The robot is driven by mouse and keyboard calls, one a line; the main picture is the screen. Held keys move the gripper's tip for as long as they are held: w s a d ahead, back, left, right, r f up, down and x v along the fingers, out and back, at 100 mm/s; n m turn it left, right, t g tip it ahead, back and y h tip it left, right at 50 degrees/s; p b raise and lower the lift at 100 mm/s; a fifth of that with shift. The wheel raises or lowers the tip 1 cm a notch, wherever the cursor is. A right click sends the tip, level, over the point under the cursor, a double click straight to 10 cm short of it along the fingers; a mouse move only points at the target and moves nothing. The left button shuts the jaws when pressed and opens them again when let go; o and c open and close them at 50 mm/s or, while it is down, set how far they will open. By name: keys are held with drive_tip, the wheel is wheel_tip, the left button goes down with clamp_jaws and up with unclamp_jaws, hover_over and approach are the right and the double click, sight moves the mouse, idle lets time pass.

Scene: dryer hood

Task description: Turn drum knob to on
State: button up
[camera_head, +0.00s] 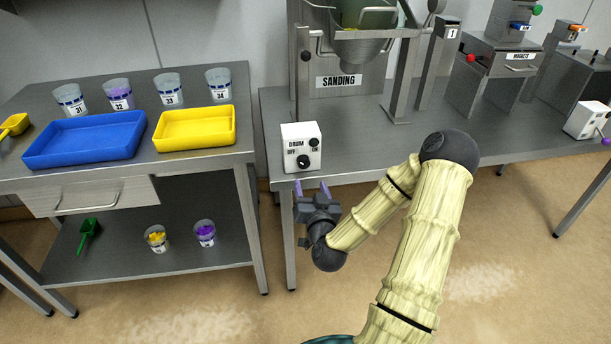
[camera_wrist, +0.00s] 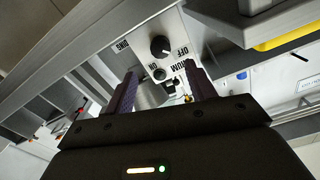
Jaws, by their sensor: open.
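The white drum control box (camera_head: 289,160) stands at the front left edge of the steel bench, below the SANDING machine. It is lettered DRUM, OFF on the left and ON on the right. Its black drum knob (camera_head: 303,161) is on the front face; a smaller round black part (camera_head: 314,142) sits above it. Which way the knob points is too small to tell. My gripper (camera_head: 311,187) is open and empty, just in front of and below the box, apart from it. In the wrist view the knob (camera_wrist: 160,46) shows beyond the purple fingertips, not between them.
The SANDING machine (camera_head: 340,82) stands behind the box on the bench. A left table holds a blue tray (camera_head: 88,152), a yellow tray (camera_head: 195,141) and several labelled cups. A gap separates the two tables. More machines stand at the right.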

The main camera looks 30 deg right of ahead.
sight(304, 165)
drive_tip(key=x, duration=0.9)
drive_tip(key=c, duration=1)
